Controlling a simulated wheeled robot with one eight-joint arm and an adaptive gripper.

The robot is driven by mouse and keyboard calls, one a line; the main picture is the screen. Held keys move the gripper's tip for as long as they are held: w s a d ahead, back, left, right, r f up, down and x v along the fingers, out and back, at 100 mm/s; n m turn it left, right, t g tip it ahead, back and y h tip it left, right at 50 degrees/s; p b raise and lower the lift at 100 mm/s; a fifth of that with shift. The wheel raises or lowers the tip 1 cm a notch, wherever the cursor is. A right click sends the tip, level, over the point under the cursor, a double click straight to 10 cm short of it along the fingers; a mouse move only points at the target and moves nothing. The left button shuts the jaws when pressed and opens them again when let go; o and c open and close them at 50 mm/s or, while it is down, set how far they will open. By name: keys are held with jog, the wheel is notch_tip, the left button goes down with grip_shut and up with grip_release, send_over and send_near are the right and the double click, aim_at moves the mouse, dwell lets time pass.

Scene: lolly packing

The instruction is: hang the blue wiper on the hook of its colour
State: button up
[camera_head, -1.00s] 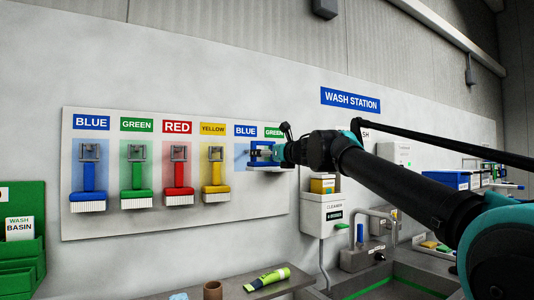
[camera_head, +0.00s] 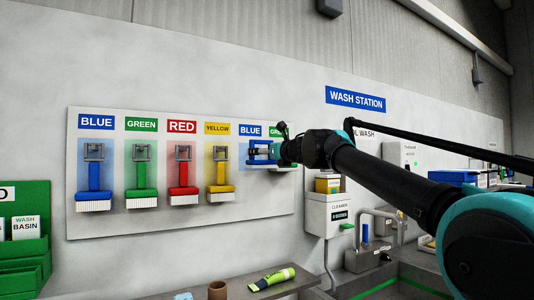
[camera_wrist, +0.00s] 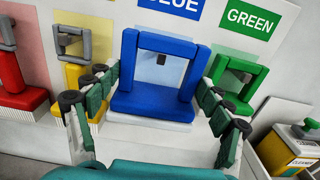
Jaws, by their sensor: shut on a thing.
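The blue wiper (camera_wrist: 152,104) has a squared blue frame, a thick blue bar and a white edge below. It is upright at the blue panel under the second BLUE label (camera_wrist: 180,5). A small grey hook (camera_wrist: 161,59) shows through the opening of its frame; I cannot tell whether the frame rests on it. My gripper (camera_wrist: 157,80) is shut on the wiper, with a finger at each side. In the head view the wiper (camera_head: 258,160) is partly hidden by my gripper (camera_head: 270,151).
A green wiper (camera_wrist: 234,80) hangs close on the right under GREEN. A yellow brush (camera_head: 219,190) hangs on the left, then red (camera_head: 184,190), green (camera_head: 141,192) and blue (camera_head: 94,195) brushes. A cleaner dispenser (camera_head: 328,213) stands to the lower right.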

jog(key=shift+x, duration=2.3)
jog(key=shift+w+a+f, duration=0.35)
jog(key=shift+w+f, duration=0.2)
jog(key=shift+f, duration=0.05)
jog(key=o, duration=1.5)
